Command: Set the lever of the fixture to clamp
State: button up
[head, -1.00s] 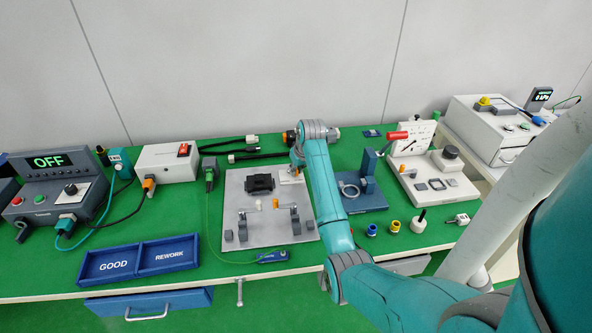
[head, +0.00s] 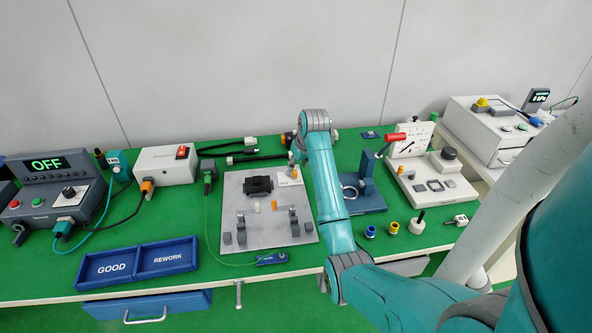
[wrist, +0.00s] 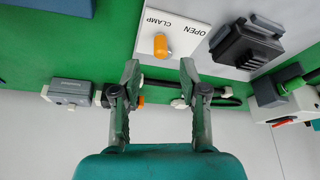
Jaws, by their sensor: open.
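The fixture is a light grey plate (head: 235,190) on the green bench, with a black block (head: 257,185) on it and small clamps toward its front. In the wrist view its white label panel (wrist: 178,62) carries the words CLAMP and OPEN. The lever's orange handle (wrist: 161,47) stands on this panel, a little nearer the word CLAMP than OPEN; its exact setting is hard to tell. My gripper (wrist: 159,72) is open and empty, with its fingertips on either side of the orange handle in the picture, apparently not touching it. In the head view the lever is hard to make out beside my arm.
A blue stand (head: 366,190) is just right of the plate, and a white box (head: 167,166) with a red switch is to the left. Black cables (head: 255,157) lie behind the plate. Blue GOOD and REWORK trays (head: 137,262) are at the front left.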

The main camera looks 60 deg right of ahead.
jog(key=v, duration=0.6)
jog(key=shift+s+r, duration=0.2)
jog(key=shift+r, duration=0.15)
jog(key=shift+a, duration=0.1)
